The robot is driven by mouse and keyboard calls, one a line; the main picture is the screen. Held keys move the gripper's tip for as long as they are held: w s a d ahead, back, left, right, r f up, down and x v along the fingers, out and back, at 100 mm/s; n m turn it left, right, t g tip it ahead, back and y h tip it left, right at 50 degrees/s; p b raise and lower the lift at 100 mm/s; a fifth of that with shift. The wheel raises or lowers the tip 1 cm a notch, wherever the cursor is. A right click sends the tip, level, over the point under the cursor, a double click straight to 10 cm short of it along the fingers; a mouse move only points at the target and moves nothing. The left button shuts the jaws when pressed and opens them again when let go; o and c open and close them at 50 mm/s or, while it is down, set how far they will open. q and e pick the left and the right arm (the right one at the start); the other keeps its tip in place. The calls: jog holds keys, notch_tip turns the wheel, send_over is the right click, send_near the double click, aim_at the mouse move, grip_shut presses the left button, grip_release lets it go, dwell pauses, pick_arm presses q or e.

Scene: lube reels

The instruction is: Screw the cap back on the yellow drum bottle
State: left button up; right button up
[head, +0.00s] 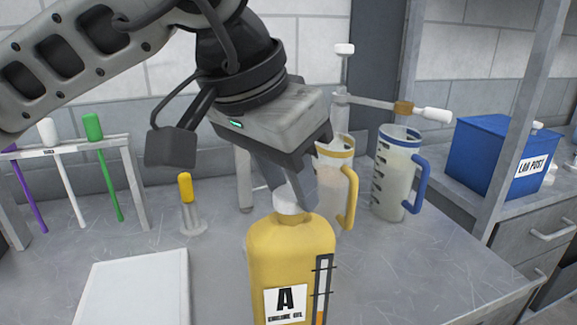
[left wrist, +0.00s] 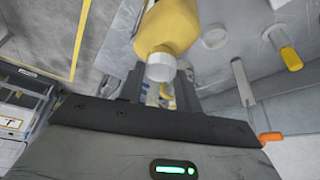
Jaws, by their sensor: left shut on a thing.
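The yellow drum bottle (head: 290,250) stands upright on the bench. It has a white label with a black A and a level strip on its front. The white cap (head: 288,203) sits at the bottle's mouth; whether its thread is engaged cannot be told. My left gripper (head: 293,198) points down from above and is shut on the cap. In the left wrist view the cap (left wrist: 160,67) is between the fingers, in line with the yellow bottle (left wrist: 170,27). The fingers partly hide the cap in the head view. My right gripper is not in view.
Two measuring jugs, one yellow-trimmed (head: 334,185) and one blue-trimmed (head: 398,175), stand close behind the bottle to the right. A white board (head: 135,285) lies at front left. A rack (head: 75,147) with coloured sticks and a blue box (head: 495,155) stand farther off.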

pick_arm(q)
jog(key=shift+m, duration=0.5)
jog(key=shift+r+m+g+h+p, duration=0.1)
jog(key=shift+m+g+h+p, duration=0.4)
jog(key=shift+m, duration=0.7)
jog(key=m, duration=0.2)
jog(key=shift+w+m+g+p, duration=0.1)
jog(key=shift+m+g+p, duration=0.2)
jog(key=shift+m+g, duration=0.1)
jog(key=o, duration=1.3)
jog(key=shift+o, duration=0.2)
